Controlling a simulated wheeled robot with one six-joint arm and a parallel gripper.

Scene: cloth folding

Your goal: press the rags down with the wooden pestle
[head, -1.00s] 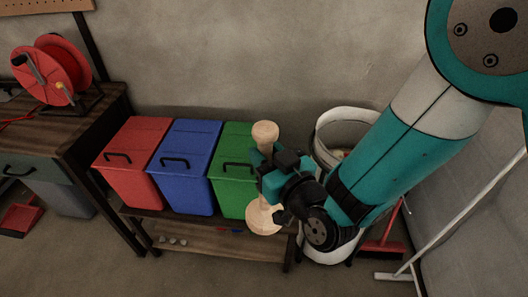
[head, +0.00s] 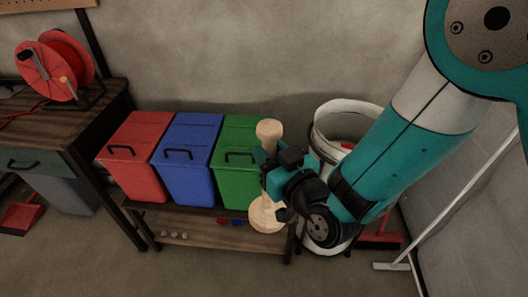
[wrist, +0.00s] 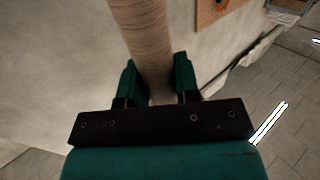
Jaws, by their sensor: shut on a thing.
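The wooden pestle (head: 268,212) is pale, with a knob at the top and a wider rounded end at the bottom. It stands nearly upright in my gripper (head: 270,172), in front of the green bin. In the wrist view my gripper (wrist: 160,85) has its two teal fingers on either side of the pestle's shaft (wrist: 143,30), shut on it. A white bucket (head: 325,125) stands to the right, partly hidden behind my arm. A little red shows inside the bucket, perhaps a rag; most of its inside is hidden.
Red (head: 135,160), blue (head: 187,160) and green (head: 238,180) bins stand in a row on a shelf unit left of the pestle. A workbench (head: 90,125) with a red reel (head: 60,68) is at the far left. A broom handle (head: 470,195) leans at the right.

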